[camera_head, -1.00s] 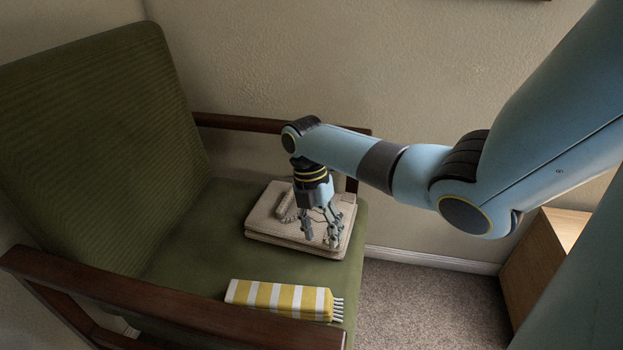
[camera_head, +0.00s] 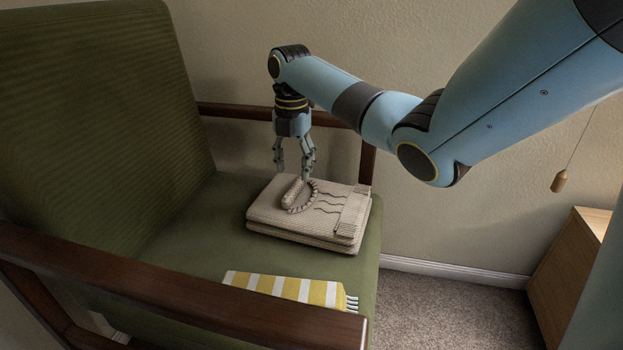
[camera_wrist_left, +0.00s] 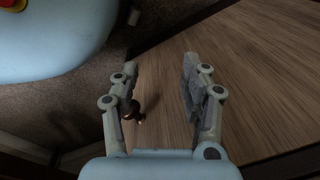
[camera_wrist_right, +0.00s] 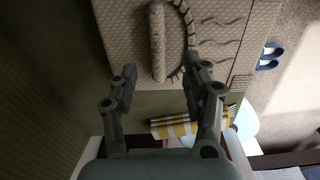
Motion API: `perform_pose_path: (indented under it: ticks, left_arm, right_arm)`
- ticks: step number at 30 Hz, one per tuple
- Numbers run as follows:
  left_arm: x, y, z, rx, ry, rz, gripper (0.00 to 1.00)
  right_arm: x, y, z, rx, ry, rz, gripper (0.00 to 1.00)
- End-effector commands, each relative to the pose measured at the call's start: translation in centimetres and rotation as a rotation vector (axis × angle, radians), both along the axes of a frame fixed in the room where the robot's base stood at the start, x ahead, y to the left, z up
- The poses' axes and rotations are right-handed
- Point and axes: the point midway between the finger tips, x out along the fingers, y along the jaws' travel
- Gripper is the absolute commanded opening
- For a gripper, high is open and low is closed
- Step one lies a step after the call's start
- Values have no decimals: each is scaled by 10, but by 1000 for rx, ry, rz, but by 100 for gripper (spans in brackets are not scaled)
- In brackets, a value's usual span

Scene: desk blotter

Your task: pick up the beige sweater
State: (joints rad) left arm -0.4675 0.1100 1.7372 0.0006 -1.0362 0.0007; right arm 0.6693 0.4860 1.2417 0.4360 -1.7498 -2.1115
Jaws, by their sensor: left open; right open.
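The beige sweater (camera_head: 325,225) lies folded on the green chair seat, with a rolled collar and wavy stitching on top. It also shows in the right wrist view (camera_wrist_right: 215,30), at the top of the picture. My right gripper (camera_head: 293,172) points down just above the sweater's back left part, open and empty. In the right wrist view its two fingers (camera_wrist_right: 160,85) stand apart, with the collar roll just beyond them. My left gripper (camera_wrist_left: 160,70) shows only in its wrist view, open and empty over a wooden surface.
A yellow and white striped cloth (camera_head: 285,287) with fringe lies on the seat in front of the sweater. Wooden armrests (camera_head: 180,295) bound the seat at front and back, and the green backrest (camera_head: 95,120) rises at left. A wooden cabinet (camera_head: 570,265) stands at right.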

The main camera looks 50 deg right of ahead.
Motion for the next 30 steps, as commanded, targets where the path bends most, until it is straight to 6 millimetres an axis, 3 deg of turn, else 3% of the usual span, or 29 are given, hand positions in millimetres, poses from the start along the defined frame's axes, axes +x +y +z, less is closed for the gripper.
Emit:
perform_pose_path:
  ticks: [8, 15, 24, 30]
  left_arm:
    - [14, -7, 30, -4, -8, -4, 46]
    - [33, -17, 51, -24, -67, -10, 46]
    - [37, -19, 58, -27, -80, -10, 46]
    - [37, -19, 57, -27, -80, -10, 46]
  right_arm:
    - [1, 0, -21, 0, 4, -1, 48]
    - [3, 0, -53, 0, 5, 0, 48]
    - [4, 0, -53, 0, 1, 0, 48]
    - [4, 0, -53, 0, 1, 0, 22]
